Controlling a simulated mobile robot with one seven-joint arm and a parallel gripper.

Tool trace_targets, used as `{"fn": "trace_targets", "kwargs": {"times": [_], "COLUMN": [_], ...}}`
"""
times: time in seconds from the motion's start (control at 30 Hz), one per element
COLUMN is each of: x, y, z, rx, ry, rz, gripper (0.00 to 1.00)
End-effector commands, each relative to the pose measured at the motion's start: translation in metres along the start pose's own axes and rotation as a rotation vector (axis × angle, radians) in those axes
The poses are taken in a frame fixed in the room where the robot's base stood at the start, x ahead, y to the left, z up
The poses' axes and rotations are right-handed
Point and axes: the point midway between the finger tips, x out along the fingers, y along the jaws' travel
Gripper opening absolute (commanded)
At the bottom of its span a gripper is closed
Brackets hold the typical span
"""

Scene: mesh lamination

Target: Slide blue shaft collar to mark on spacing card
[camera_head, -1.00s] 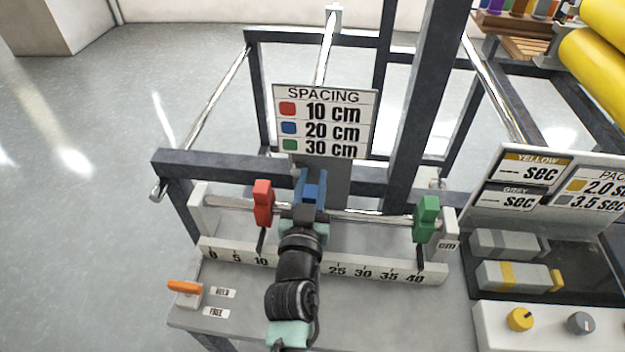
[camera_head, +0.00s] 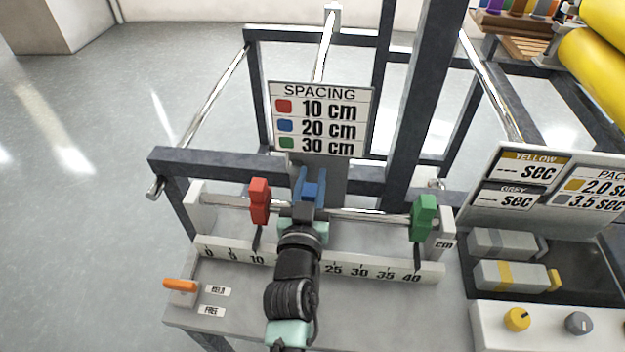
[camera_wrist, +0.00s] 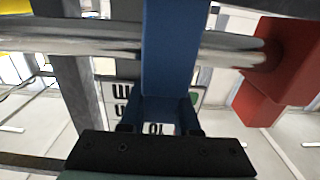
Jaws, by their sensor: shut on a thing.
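The blue shaft collar (camera_head: 311,189) sits on the horizontal metal shaft (camera_head: 365,215), right of the red collar (camera_head: 260,201). My gripper (camera_head: 305,211) is shut on the blue collar; the arm hides its pointer and the scale below it. In the wrist view the blue collar (camera_wrist: 170,50) fills the middle, around the shaft, with the red collar (camera_wrist: 285,65) at right, apart from it. The spacing card (camera_head: 320,120) behind reads red 10 cm, blue 20 cm, green 30 cm. The red pointer stands near 10 on the ruler (camera_head: 225,252).
The green collar (camera_head: 423,217) is at the shaft's right end, its pointer near 40. An orange-handled lever (camera_head: 181,286) beside HOLD and FREE labels stands at front left. The shaft between blue and green is clear.

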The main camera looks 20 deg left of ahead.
Motion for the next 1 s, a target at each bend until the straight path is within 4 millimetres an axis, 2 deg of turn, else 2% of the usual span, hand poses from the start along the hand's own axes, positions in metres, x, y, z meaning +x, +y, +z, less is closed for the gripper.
{"fn": "trace_targets", "kwargs": {"times": [0.23,0.27,0.4,0.77,0.87,1.0], "x": [0.000,0.000,0.000,-0.003,-0.012,-0.035], "y": [0.003,0.003,0.003,0.003,0.003,0.003], "z": [0.000,0.000,0.000,0.001,0.002,0.004], "rx": [-0.003,-0.002,-0.002,-0.002,-0.002,-0.002], "ry": [-0.001,-0.001,-0.001,-0.001,-0.001,-0.002], "rz": [0.006,0.005,0.004,0.004,0.004,0.004], "gripper": [0.00,0.35,0.60,0.60,0.60,0.60]}}
